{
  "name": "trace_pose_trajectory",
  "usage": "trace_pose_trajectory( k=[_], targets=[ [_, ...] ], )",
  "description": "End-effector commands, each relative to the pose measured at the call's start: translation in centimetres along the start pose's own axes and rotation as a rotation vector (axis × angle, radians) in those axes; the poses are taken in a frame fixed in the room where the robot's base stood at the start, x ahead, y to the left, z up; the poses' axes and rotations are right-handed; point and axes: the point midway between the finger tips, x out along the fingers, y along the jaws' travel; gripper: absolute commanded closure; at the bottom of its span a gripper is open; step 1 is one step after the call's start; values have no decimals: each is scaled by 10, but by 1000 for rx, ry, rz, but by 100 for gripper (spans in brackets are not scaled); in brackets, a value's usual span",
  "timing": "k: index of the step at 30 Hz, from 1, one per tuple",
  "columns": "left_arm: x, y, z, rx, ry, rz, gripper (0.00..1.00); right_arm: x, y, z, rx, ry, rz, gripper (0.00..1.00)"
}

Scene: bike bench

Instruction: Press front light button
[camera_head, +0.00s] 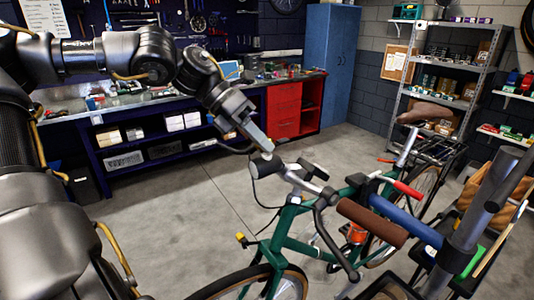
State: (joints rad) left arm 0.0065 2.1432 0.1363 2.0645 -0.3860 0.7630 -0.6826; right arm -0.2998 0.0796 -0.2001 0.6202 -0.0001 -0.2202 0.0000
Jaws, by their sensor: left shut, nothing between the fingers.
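The green bike (283,240) stands in front of me with its handlebar end toward me. Its front light (265,167) is a small dark grey housing at the left end of the handlebar area. The button itself is too small to tell apart. My left gripper (267,149) comes in from the upper left, pointing down and to the right. It is shut and empty, with its tips right at the top of the light. I cannot tell whether the tips touch it. My right gripper is not in view.
Handlebar parts with a brown grip (371,222) and a dark stand post (484,200) crowd the right side. A workbench (160,98) with a red drawer unit (284,112), a blue cabinet (330,60) and a metal shelf (446,75) line the back. Floor at left is clear.

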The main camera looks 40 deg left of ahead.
Motion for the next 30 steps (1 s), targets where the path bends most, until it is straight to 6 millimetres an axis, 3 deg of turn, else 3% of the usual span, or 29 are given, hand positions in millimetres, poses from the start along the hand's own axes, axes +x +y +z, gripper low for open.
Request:
trace_pose_trajectory(
  k=[30],
  targets=[
    [-12, -8, 8, 1, -1, 1, 100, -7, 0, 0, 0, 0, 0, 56]
  ],
)
